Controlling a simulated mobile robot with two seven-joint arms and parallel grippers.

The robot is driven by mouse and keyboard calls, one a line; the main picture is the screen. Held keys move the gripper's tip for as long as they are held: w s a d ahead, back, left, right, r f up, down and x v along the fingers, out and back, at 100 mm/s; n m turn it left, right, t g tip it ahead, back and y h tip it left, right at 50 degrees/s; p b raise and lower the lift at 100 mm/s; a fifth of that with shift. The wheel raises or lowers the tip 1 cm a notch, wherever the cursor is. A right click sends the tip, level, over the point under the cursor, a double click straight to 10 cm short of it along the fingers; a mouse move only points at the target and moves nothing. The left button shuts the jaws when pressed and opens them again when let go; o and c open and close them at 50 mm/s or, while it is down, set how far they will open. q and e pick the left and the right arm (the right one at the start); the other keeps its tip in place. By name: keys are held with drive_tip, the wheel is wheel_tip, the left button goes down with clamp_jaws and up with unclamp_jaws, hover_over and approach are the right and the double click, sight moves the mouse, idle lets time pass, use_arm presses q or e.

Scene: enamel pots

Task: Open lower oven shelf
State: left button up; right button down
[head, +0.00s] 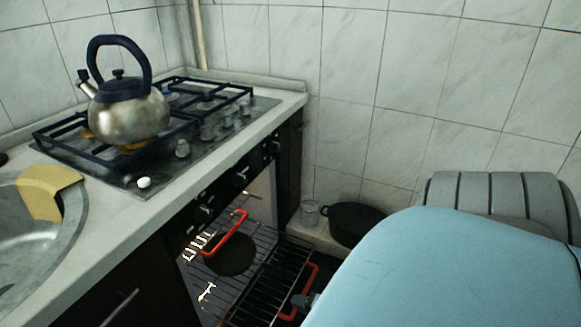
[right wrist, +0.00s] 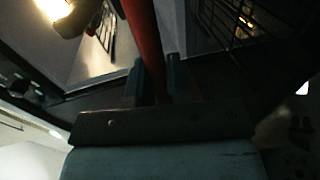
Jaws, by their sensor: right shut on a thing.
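The oven is open under the hob. A wire shelf (head: 262,286) with a red handle (head: 313,283) sits low and reaches out of the oven front. Another red handle (head: 226,234) is higher and further left. My right gripper (head: 304,300) is at the low shelf's handle, mostly hidden behind my blue arm. In the right wrist view, the red handle (right wrist: 146,50) runs between the two fingers of the right gripper (right wrist: 153,80), which is shut on it. My left gripper is not in view.
A dark round pan (head: 231,254) is inside the oven. A kettle (head: 130,108) stands on the hob. A glass jar (head: 310,214) and a black pot (head: 354,222) stand low by the tiled wall. The sink (head: 25,245) is at the left.

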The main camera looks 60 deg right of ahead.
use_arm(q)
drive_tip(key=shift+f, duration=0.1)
use_arm(e)
drive_tip(key=shift+s, duration=0.15)
drive_tip(key=c, duration=1.1)
unclamp_jaws()
drive_tip(key=shift+s+r, duration=0.1)
drive_tip(key=shift+s, duration=0.25)
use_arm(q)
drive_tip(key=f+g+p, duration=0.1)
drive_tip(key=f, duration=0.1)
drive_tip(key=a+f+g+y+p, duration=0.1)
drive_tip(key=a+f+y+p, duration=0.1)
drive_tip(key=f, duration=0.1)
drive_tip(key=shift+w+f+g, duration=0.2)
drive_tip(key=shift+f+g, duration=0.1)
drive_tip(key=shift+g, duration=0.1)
use_arm(e)
drive_tip(key=v, duration=1.3)
